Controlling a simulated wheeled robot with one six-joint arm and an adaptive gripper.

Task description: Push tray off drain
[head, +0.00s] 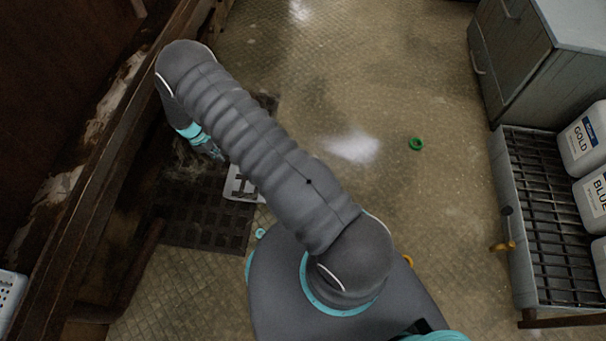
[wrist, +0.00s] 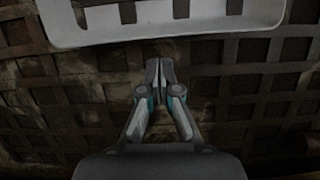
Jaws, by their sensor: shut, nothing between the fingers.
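A white slotted tray (head: 240,187) lies low on the floor in the head view, at the right side of a dark drain grate (head: 203,223). My arm hides much of the tray. In the wrist view the tray's rim (wrist: 210,28) crosses the top of the picture. The grate (wrist: 240,108) fills much of the area beneath it. My gripper (wrist: 159,66) is shut and empty over the grate, with its fingertips just short of the tray's near edge in the picture. I cannot tell whether they touch. In the head view my gripper is mostly hidden by my arm.
A wooden wall ledge (head: 95,190) runs along the left of the drain. A white basket (head: 10,291) stands at the lower left. A green ring (head: 416,144) lies on open floor. A rack (head: 520,225) with white jugs (head: 583,140) and a grey cabinet (head: 510,60) stand at right.

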